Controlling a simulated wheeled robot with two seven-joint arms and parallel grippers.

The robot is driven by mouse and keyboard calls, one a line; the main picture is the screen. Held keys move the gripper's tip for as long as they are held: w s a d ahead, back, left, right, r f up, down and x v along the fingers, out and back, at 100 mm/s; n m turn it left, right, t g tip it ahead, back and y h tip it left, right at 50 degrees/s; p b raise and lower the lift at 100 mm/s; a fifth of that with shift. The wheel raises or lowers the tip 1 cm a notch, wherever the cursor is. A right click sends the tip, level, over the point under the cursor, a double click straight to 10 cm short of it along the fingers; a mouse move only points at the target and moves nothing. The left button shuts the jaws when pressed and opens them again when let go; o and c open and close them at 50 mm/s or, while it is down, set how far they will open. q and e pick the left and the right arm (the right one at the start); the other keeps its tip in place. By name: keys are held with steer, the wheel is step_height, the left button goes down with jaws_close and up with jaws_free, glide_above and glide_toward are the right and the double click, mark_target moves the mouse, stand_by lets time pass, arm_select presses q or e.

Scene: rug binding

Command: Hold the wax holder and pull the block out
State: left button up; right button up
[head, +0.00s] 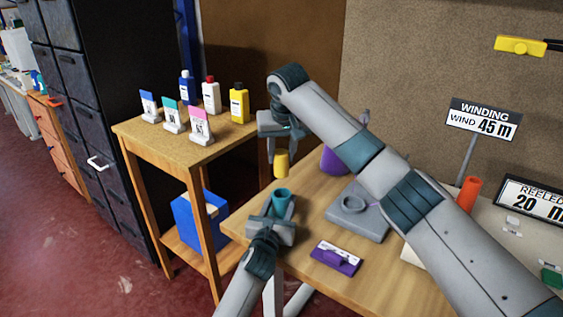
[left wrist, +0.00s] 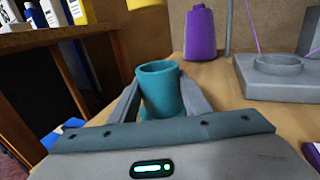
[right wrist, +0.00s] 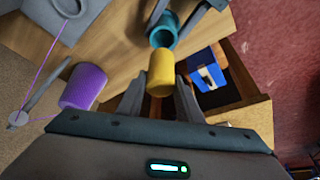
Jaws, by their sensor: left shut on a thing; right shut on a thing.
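The wax holder, a teal open cup (head: 281,200), stands at the left end of the wooden table. My left gripper (head: 270,225) is shut on it, with one finger on each side in the left wrist view (left wrist: 161,95). The wax block, a yellow cylinder (head: 281,164), is in the air above the holder, clear of its rim. My right gripper (head: 281,142) is shut on the block from above. In the right wrist view the block (right wrist: 161,72) sits between the fingertips, with the holder (right wrist: 163,32) beyond it. The holder's lower part is partly hidden by my left gripper.
A purple cone (left wrist: 200,35) and a grey base with a ring (head: 355,205) stand to the right. A purple-and-white item (head: 337,258) lies near the front edge. A side table (head: 170,145) with bottles and tags is at the left.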

stand_by(0.4)
arm_select(q)
steer(key=o, duration=1.2)
steer(key=v, duration=1.2)
steer(key=shift+a, duration=0.1)
